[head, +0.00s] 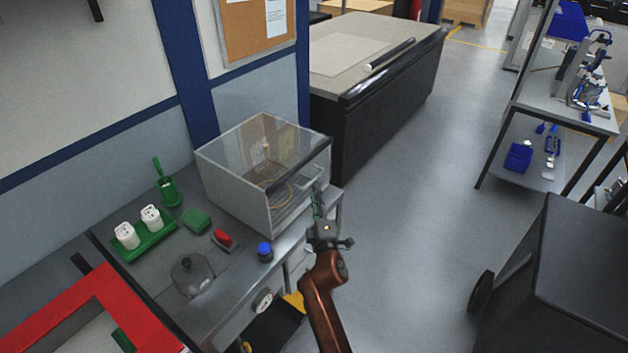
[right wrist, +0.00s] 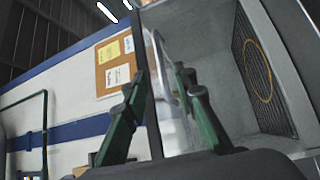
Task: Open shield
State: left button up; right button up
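The shield is a clear panel (head: 300,172) with a dark top edge on the open side of a grey box on the bench. It looks lowered over the opening in the head view. In the right wrist view, the shield's dark edge and a clear, curved bar-like part (right wrist: 163,65) lie between my fingers. My right gripper (head: 317,193) is at the box's right side. Its green fingers (right wrist: 160,80) are apart on either side of the edge; I cannot tell whether they touch it. My left gripper is not in view.
A blue-capped jar (head: 265,252), a red-handled brush (head: 222,238), a grey lidded pot (head: 191,276) and a green rack (head: 146,240) with white bottles stand on the bench left of my right arm. A black-sided counter (head: 385,115) stands behind.

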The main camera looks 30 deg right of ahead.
aim_at(313, 181)
jog(key=x, duration=0.7)
jog(key=shift+w+d+f, duration=0.1)
jog(key=shift+c, duration=0.6)
grip_shut()
